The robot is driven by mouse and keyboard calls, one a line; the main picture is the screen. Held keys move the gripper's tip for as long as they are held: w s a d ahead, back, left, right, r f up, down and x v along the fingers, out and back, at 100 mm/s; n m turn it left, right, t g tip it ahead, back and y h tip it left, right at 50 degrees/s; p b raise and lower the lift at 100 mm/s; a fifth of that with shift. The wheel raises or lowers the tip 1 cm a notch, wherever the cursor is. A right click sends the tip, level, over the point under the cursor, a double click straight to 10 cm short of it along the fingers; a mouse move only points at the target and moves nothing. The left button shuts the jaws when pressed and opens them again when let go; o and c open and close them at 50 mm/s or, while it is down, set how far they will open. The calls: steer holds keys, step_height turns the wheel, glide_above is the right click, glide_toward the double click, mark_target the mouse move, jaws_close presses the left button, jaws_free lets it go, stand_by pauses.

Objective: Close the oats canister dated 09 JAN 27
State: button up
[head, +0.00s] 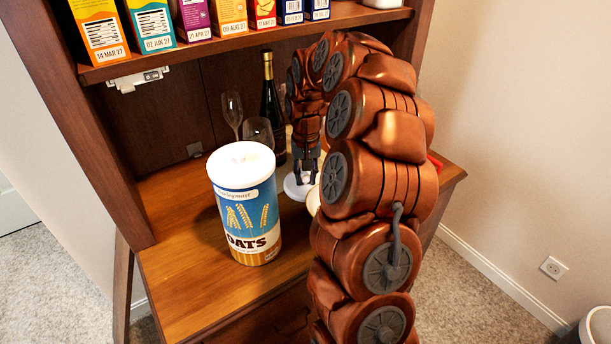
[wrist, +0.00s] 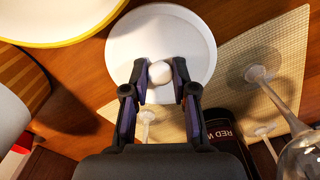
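The oats canister (head: 246,215) stands upright on the counter, blue and orange with a white top. In the wrist view, the lid (wrist: 205,42) lies beneath my gripper (wrist: 160,75), with the knob (wrist: 160,72) between the two fingertips. They appear to close on it from both sides. I cannot tell whether the lid is raised.
A dark wine bottle (head: 270,108) and wine glasses (head: 232,113) stand behind the canister. A yellow-rimmed bowl (wrist: 60,18) is close to the lid, and a woven mat (wrist: 285,55) lies beside it. Dated boxes (head: 155,25) line the shelf above. The counter's left front is clear.

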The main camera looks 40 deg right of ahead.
jaws_close()
steer(key=shift+r, duration=3.5)
